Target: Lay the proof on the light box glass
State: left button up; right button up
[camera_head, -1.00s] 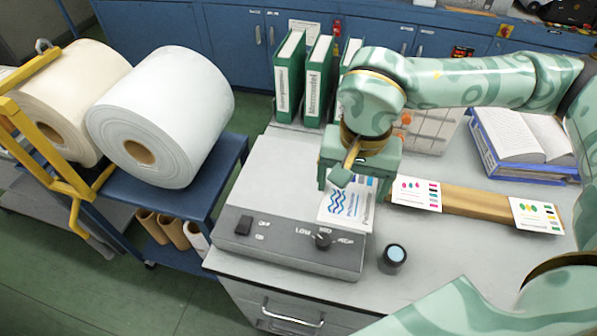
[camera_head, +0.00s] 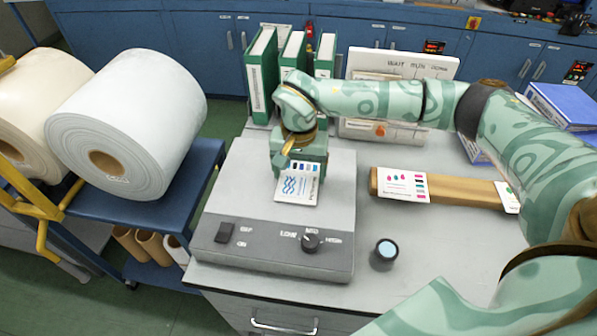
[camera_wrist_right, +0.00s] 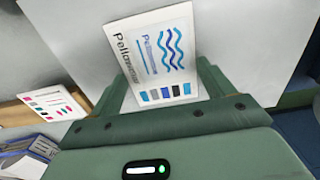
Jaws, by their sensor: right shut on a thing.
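The proof (camera_head: 298,188), a white card with blue wavy lines and a row of colour patches, is in my right gripper (camera_head: 298,165). The gripper is shut on it over the light box (camera_head: 240,180), a grey box with a broad pale glass top. In the right wrist view the proof (camera_wrist_right: 160,55) stands out from between the green fingers, with the pale surface behind it. I cannot tell whether it touches the glass. The gripper hides part of the card and of the glass. My left gripper is not in view.
The light box's front has a switch (camera_head: 224,232) and a knob (camera_head: 310,242). A dark puck with a blue top (camera_head: 385,250) stands beside it. More cards (camera_head: 403,184) rest on a wooden bar (camera_head: 455,190). Green binders (camera_head: 262,75) stand behind; large rolls (camera_head: 125,125) are left.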

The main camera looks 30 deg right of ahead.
aim_at(299, 178)
jog(key=shift+w+f, duration=0.1)
jog(key=shift+f, duration=0.05)
jog(key=shift+f, duration=0.1)
jog(key=o, duration=0.9)
notch_tip(299, 178, up, 12)
jog(key=p, duration=0.2)
jog(key=shift+p, duration=0.35)
